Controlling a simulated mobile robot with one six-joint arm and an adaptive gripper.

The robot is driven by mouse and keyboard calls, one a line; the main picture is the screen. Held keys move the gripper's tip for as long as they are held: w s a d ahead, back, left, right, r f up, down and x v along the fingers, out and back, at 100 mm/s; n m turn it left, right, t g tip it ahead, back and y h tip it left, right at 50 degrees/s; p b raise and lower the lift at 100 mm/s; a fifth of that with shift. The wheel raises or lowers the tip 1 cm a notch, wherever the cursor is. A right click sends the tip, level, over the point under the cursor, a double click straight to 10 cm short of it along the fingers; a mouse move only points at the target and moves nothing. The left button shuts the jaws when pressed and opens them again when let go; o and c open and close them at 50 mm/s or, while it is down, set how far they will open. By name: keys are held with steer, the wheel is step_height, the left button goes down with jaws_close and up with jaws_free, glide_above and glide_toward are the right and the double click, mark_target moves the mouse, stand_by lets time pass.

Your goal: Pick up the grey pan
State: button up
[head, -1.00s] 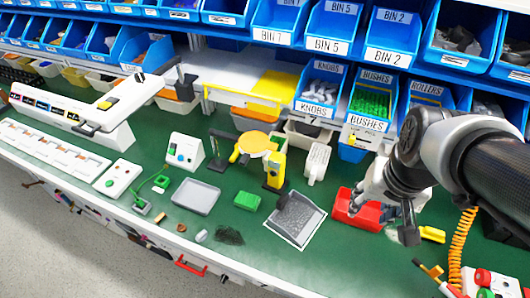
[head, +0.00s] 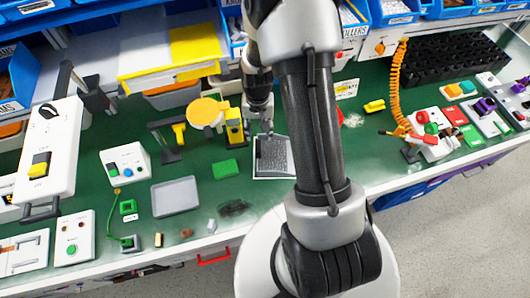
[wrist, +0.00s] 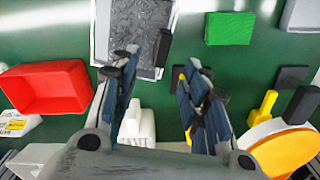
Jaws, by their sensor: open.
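The grey pan (head: 175,196), a shallow rectangular tray, lies flat on the green bench, left of the green block (head: 225,169) in the head view. Only its corner shows at the top right of the wrist view (wrist: 302,15). My gripper (wrist: 155,75) is open and empty, with its two fingers spread above the bench. In the head view my gripper (head: 262,128) is beside the yellow stand and above the back of the grey textured sheet, to the right of the pan and apart from it. My arm hides part of the bench there.
A red bin (wrist: 45,88) and white holder (wrist: 136,128) are near the gripper. A white button box (head: 125,161) stands left of the pan. Blue bins line the back.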

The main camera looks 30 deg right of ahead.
mark_target(258, 146)
steer(key=f+b, duration=0.1)
steer(key=f, duration=0.3)
steer(key=f+b, duration=0.1)
steer(key=f, duration=0.7)
steer(key=shift+w+a+f+b, duration=0.1)
steer(key=shift+w+f+b, duration=0.2)
steer(key=shift+f+b, duration=0.1)
jaws_close()
